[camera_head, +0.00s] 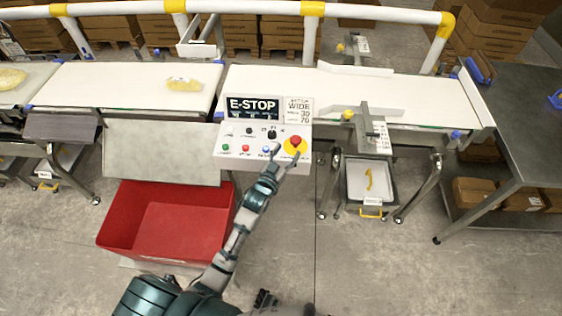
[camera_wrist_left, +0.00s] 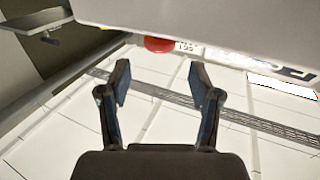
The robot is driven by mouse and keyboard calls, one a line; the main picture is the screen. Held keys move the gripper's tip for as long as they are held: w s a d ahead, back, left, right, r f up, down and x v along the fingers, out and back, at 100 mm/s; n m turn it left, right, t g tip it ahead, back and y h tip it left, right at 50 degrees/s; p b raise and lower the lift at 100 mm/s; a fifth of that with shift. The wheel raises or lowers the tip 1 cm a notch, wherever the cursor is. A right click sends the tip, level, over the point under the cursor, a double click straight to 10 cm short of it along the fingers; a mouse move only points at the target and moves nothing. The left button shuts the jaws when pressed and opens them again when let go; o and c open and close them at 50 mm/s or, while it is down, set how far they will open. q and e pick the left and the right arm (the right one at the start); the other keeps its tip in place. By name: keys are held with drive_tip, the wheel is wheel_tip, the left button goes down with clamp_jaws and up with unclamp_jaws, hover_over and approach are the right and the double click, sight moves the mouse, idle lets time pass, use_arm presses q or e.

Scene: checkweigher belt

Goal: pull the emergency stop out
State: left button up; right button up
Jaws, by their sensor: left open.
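The emergency stop (camera_head: 296,140) is a red mushroom button on a yellow round backing, at the right end of the white control panel (camera_head: 232,146). The display (camera_head: 252,107) above the panel reads E-STOP. My left gripper (camera_head: 286,156) is open and empty at the panel's front right, just in front of the button. In the left wrist view the open fingers (camera_wrist_left: 158,82) point toward the red button (camera_wrist_left: 158,45), which shows beyond and between the tips, partly covered by a pale surface. Dark parts at the bottom edge of the head view may be my right gripper, mostly cut off.
The panel also carries a dark knob (camera_head: 272,133) and small coloured buttons close to the emergency stop. White belts (camera_head: 130,84) run behind it, with a yellow bag (camera_head: 184,85) on the left one. A red bin (camera_head: 180,222) stands below left.

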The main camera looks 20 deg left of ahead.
use_arm(q)
drive_tip(key=s, duration=0.5)
drive_tip(key=shift+s+a, duration=0.3)
drive_tip(key=shift+s, duration=0.05)
drive_tip(key=s+f+g, duration=0.3)
drive_tip(key=s+f, duration=0.1)
drive_tip(key=f, duration=0.5)
drive_tip(key=s+f+g, duration=0.2)
drive_tip(key=s+f, duration=0.1)
drive_tip(key=f, duration=0.6)
drive_tip(key=s+f+g, duration=0.3)
drive_tip(key=s+f, duration=0.1)
drive_tip(key=f, duration=0.6)
drive_tip(key=s+f+g, duration=0.4)
drive_tip(key=s+f, duration=0.5)
drive_tip(key=s, duration=0.4)
drive_tip(key=s+f+m+g+y, duration=0.1)
drive_tip(key=s+f+g, duration=0.3)
drive_tip(key=s+f, duration=0.6)
drive_tip(key=s, duration=0.3)
drive_tip(key=shift+a+f+y, duration=0.15)
drive_tip(key=shift+a+y, duration=0.15)
drive_tip(key=shift+a, duration=0.05)
